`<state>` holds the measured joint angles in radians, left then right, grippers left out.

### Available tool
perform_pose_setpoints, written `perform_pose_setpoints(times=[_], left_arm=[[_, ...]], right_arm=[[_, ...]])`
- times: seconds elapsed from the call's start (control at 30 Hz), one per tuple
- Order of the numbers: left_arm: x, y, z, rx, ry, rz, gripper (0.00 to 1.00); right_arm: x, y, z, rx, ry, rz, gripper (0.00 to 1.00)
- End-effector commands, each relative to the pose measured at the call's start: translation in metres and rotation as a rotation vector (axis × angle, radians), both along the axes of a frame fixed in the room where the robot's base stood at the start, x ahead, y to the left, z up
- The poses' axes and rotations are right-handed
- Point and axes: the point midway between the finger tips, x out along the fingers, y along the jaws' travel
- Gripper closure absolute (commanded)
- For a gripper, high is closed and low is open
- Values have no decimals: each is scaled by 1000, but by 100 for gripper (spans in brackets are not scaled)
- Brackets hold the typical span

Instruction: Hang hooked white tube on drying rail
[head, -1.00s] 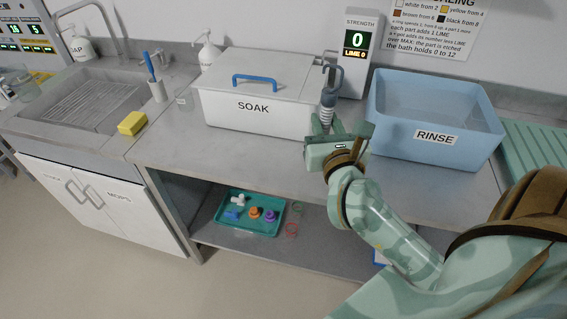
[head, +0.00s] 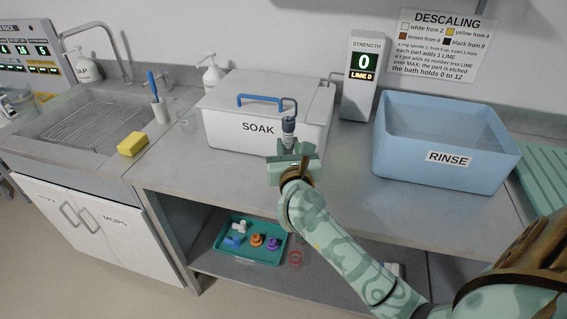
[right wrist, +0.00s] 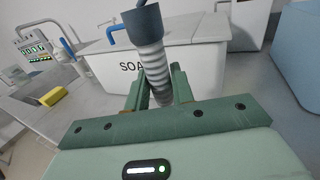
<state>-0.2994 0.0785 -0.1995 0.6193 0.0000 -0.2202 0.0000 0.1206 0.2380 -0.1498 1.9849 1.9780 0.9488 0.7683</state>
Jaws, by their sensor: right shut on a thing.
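A ribbed grey-white tube (right wrist: 152,62) with a dark cuff stands upright in my right gripper (right wrist: 158,92), between its two fingers. In the head view the tube (head: 288,128) shows above my right gripper (head: 291,152), with a thin grey hook at its top. The gripper is shut on the tube's lower part and holds it in front of the SOAK box, above the counter. The tube's lower end is hidden by the gripper. I see no drying rail in these frames. My left gripper is not in view.
The lidded SOAK box (head: 226,130) stands behind the tube. The blue RINSE tub (head: 400,158) and green ridged drainboard (head: 548,180) are to the right. The strength meter (head: 362,85) reads 0. A teal tray (head: 240,254) of coloured parts is on the lower shelf.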

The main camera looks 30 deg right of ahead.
Motion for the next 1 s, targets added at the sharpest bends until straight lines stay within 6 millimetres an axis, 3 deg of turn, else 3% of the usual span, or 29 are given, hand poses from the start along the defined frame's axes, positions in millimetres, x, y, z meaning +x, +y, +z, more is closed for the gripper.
perform_pose_setpoints(times=[0.17,0.37,0.73,0.77,0.83,1.0], left_arm=[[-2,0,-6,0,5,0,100],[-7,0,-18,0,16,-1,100],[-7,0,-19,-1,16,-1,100],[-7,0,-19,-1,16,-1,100],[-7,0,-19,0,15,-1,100],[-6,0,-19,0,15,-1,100]], right_arm=[[9,1,-11,0,0,0,100],[12,2,-41,0,1,0,100],[12,2,-43,-1,-2,0,100],[12,1,-44,0,-1,0,73],[12,1,-43,0,-2,0,54],[12,1,-42,0,-2,0,54]])
